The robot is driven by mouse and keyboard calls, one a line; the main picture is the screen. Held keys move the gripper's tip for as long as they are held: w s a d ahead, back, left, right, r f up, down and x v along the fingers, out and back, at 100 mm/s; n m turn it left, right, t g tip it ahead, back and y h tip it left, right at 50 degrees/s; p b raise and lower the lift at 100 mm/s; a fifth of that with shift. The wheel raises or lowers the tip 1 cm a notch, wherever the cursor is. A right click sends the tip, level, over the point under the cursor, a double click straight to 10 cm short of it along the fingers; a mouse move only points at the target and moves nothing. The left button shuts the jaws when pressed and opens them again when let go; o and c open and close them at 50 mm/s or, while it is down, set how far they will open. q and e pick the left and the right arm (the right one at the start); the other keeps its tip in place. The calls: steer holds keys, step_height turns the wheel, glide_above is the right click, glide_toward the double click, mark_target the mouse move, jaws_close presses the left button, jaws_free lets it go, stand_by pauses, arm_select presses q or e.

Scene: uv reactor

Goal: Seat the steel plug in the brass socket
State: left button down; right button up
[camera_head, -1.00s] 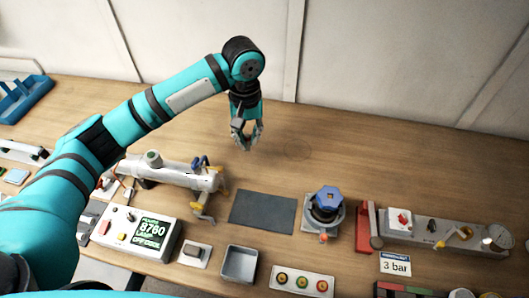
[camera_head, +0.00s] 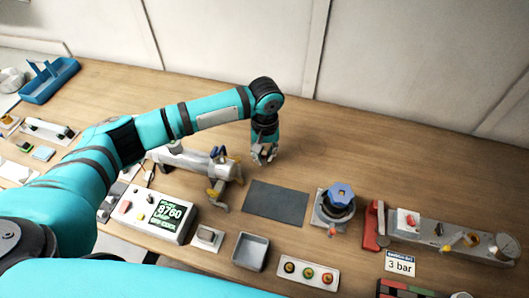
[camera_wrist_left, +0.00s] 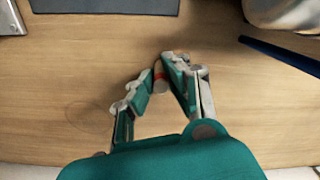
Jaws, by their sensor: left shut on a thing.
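My left gripper (camera_head: 264,155) points down over the wood table, just behind the right end of the steel reactor cylinder (camera_head: 190,164). Its fingers are closed around a small piece. In the left wrist view, the gripper (camera_wrist_left: 172,66) shows with a small grey piece with a red band, which I take for the steel plug (camera_wrist_left: 160,76), between the fingers. Most of it is hidden by them. I cannot make out the brass socket for certain in either view. My right gripper is not in view.
A dark mat (camera_head: 276,203) lies right of the reactor. A blue-topped device (camera_head: 340,196) and a grey panel with a gauge (camera_head: 450,237) stand further right. A control box (camera_head: 153,213) and a grey tray (camera_head: 251,252) are in front.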

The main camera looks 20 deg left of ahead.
arm_select(q)
steer(key=c, duration=1.7)
jaws_free()
steer(key=shift+f, duration=0.1)
steer(key=o, duration=0.3)
steer(key=shift+o, duration=0.2)
